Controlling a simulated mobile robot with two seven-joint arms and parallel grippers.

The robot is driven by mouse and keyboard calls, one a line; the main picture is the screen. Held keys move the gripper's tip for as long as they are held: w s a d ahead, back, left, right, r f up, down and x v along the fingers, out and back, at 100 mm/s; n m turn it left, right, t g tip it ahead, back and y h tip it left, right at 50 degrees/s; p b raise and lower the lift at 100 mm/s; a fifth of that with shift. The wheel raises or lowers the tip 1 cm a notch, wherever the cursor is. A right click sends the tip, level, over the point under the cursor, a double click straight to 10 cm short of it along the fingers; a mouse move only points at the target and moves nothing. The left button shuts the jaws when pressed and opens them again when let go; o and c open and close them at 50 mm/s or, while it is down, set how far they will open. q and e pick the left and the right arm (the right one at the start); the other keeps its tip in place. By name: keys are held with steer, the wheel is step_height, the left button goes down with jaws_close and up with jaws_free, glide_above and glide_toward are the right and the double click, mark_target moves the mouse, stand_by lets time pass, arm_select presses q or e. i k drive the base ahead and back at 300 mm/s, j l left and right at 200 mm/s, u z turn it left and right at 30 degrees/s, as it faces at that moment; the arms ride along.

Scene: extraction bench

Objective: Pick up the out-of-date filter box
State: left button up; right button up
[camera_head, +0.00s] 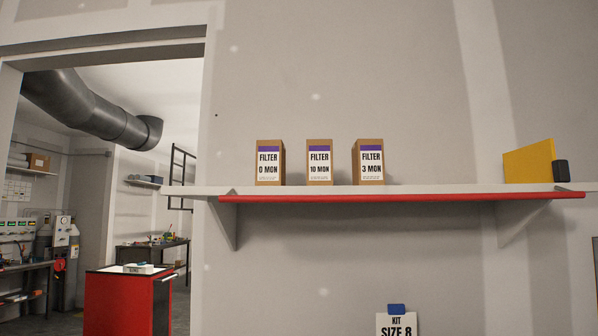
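Three brown filter boxes with white labels and a purple band stand upright in a row on a wall shelf (400,194). The left box (270,176) reads "FILTER 0 MON". The middle box (319,176) reads "FILTER 10 MON". The right box (370,176) reads "FILTER 3 MON". Clear gaps separate the boxes. Small print under the large words is too small to read. Neither of my grippers shows in the head view.
A yellow block (529,162) with a black piece (561,171) beside it sits at the shelf's right end. A sign reading "KIT SIZE 8" (396,325) hangs below. A red cabinet (118,303) stands at lower left, by a doorway to another room.

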mark_target(270, 155)
steer(key=i+j+z, duration=0.2)
steer(key=j, duration=1.05)
steer(key=i+j+z, duration=0.2)
steer(key=j, duration=1.05)
steer(key=j+z, duration=0.2)
steer(key=j, duration=1.05)
